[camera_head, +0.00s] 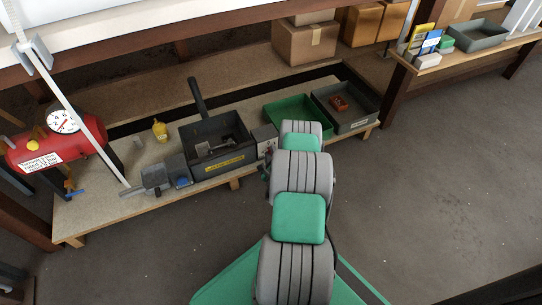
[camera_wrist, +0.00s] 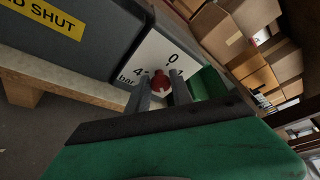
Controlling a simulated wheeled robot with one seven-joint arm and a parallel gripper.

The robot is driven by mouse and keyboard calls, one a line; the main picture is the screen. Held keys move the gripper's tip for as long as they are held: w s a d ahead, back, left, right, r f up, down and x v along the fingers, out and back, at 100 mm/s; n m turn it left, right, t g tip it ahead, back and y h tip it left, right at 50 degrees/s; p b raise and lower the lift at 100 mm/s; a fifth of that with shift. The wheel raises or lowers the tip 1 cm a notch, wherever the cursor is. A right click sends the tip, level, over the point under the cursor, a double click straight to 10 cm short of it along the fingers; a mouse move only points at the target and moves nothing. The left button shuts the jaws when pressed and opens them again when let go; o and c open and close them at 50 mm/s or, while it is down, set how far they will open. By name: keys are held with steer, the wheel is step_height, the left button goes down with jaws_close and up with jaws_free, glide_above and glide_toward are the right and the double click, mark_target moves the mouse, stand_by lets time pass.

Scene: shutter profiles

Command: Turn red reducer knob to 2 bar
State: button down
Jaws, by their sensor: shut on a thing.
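Which mark the knob points to is too small to tell. In the head view the pale plate (camera_head: 266,139) stands on the low bench, between the dark box and the green tray. My arm hides the knob and fingers there.
A dark box (camera_head: 222,165) with a yellow label stands left of the plate, and a green tray (camera_head: 278,108) right of it. A grey tray (camera_head: 362,125) holds a red item. A red tank (camera_head: 52,150) with a round gauge (camera_head: 64,121) stands far left. The floor in front is clear.

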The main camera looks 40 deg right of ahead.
steer(key=shift+f+n+h+b, duration=0.1)
steer(key=shift+n+h+b, duration=0.3)
steer(key=shift+n, duration=0.1)
stand_by(0.3)
steer(key=c, duration=1.1)
jaws_free()
steer(key=shift+c, duration=0.2)
